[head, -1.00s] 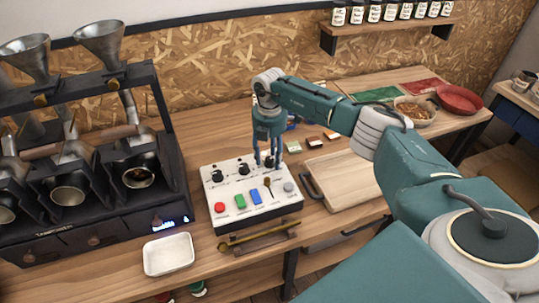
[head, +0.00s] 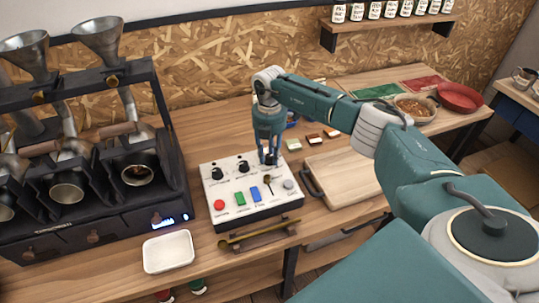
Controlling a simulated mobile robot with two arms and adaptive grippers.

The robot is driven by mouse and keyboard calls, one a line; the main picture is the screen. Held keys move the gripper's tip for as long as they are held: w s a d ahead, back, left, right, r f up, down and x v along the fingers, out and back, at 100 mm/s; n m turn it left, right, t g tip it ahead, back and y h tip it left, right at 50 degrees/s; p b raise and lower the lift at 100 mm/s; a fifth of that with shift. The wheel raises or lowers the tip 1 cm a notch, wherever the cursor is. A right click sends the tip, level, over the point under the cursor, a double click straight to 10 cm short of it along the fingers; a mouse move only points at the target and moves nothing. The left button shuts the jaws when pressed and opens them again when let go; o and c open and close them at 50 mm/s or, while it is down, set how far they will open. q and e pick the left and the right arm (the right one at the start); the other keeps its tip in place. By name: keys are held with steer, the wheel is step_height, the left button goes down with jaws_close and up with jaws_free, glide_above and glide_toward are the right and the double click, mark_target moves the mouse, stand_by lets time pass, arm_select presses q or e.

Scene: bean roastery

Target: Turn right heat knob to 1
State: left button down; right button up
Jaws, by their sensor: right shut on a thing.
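The control box (head: 245,212) is a white panel on the wooden bench, right of the roaster. It has a row of black knobs along its back: a left knob (head: 217,174), a middle knob (head: 243,167) and a right knob. Below them are a red button (head: 219,204), a green button (head: 240,198), a blue button (head: 255,193), a small lever (head: 268,182) and a grey knob (head: 288,184). My right gripper (head: 269,160) points down and is shut on the right heat knob, which its fingers mostly hide. The knob's setting cannot be read. My left gripper is out of view.
The black roaster (head: 95,215) stands at left with metal funnels. A white tray (head: 168,252) lies in front of it. A brass-coloured scoop (head: 256,234) rests before the box. A wooden board (head: 345,178) lies to the right, with bowls (head: 460,97) farther back.

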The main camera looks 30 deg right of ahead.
steer(key=n+b, duration=0.2)
steer(key=n, duration=0.5)
steer(key=shift+w+b, duration=0.1)
steer(key=shift+b, duration=0.2)
steer(key=n+b, duration=0.1)
steer(key=n, duration=0.2)
steer(key=shift+n, duration=0.3)
steer(key=n+b, duration=0.1)
steer(key=n, duration=0.2)
steer(key=shift+n, duration=0.3)
steer(key=n+b, duration=0.1)
steer(key=n, duration=0.3)
steer(key=shift+b, duration=0.4)
steer(key=shift+r+n+b, duration=0.1)
steer(key=shift+n+b, duration=0.3)
steer(key=shift+n, duration=1.7)
steer(key=o, duration=1.1)
steer(key=shift+o, duration=0.3)
